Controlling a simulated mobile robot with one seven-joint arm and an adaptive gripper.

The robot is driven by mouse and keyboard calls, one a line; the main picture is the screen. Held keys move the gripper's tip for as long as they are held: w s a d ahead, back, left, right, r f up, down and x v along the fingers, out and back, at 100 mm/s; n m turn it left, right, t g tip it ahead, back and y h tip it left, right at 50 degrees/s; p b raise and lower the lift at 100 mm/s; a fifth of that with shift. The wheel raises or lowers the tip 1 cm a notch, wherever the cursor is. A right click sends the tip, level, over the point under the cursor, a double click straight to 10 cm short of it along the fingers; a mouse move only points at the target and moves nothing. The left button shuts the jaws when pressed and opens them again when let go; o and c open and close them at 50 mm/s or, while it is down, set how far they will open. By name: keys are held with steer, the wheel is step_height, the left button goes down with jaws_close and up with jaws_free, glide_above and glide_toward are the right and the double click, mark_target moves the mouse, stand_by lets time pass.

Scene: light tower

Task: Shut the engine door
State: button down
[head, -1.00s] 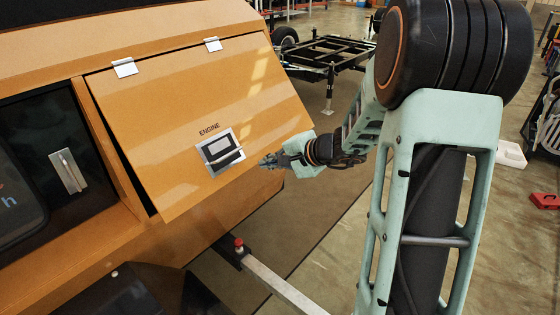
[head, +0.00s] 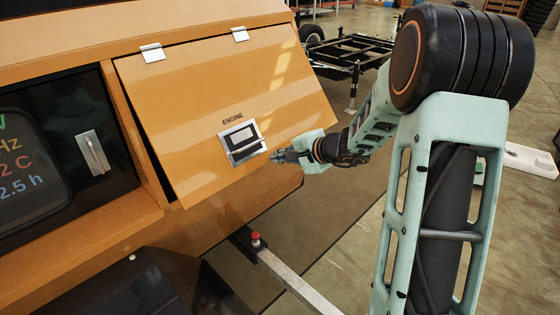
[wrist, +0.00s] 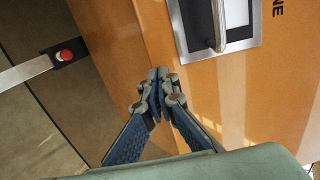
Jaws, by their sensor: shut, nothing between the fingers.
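The engine door (head: 200,95) is an orange panel hinged along its top edge, marked ENGINE. It stands ajar, its lower edge swung out and a dark gap showing along its left side. A silver latch with a handle (head: 241,141) sits near its lower right; it also shows in the wrist view (wrist: 217,25). My gripper (head: 275,156) is shut and empty, just right of the latch. In the wrist view my gripper's closed tips (wrist: 158,75) are over the door's lower edge, below the latch. I cannot tell whether they touch the door.
Left of the door is a dark recess with a display (head: 25,155) and a silver handle (head: 93,152). Below, a metal bar with a red knob (head: 256,240) sticks out from the orange housing. A black trailer frame (head: 350,55) stands behind. The floor at right is mostly open.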

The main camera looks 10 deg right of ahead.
steer(key=shift+w+a+f+t+b, duration=0.15)
steer(key=shift+w+a+f+b, duration=0.3)
steer(key=shift+b, duration=0.85)
steer(key=shift+w+a+f+t+b, duration=0.2)
steer(key=shift+w+f+b, duration=0.45)
steer(key=shift+b, duration=0.65)
steer(key=w+a+f+b, duration=0.2)
steer(key=b, duration=0.1)
steer(key=shift+w+y, duration=0.25)
steer(key=shift+y, duration=0.05)
steer(key=shift+w+a+b, duration=0.15)
steer(key=shift+w+b, duration=0.1)
steer(key=shift+b, duration=0.05)
steer(key=shift+r, duration=0.1)
